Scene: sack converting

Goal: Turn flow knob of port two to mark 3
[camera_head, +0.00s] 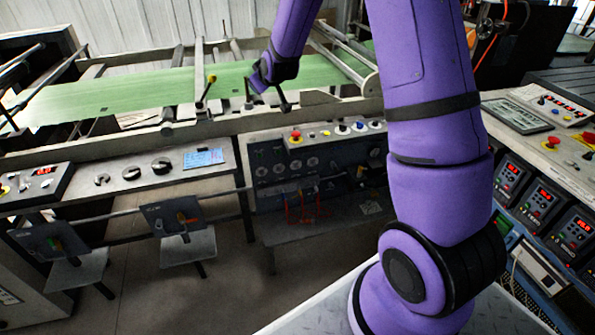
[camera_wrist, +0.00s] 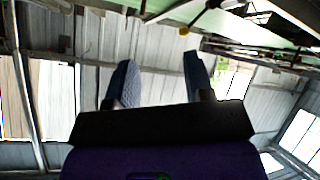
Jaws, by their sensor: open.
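My gripper (camera_wrist: 161,75) is open in the wrist view, with two grey fingers apart and nothing between them. In the head view my gripper (camera_head: 272,90) is small and hangs over the green sheet, above the benches. Two dark tilted plates stand low at the left. The left plate (camera_head: 38,240) bears a small coloured handle or knob, and the right plate (camera_head: 160,214) bears a red, yellow and green one. A dark panel with several round knobs (camera_head: 268,150) stands at centre. I cannot tell which knob belongs to port two, nor read any mark.
A green sheet (camera_head: 130,92) runs over rollers across the back. A control box (camera_head: 40,182) lies at the left. Red-lit displays (camera_head: 541,200) and a button panel (camera_head: 560,140) stand at the right.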

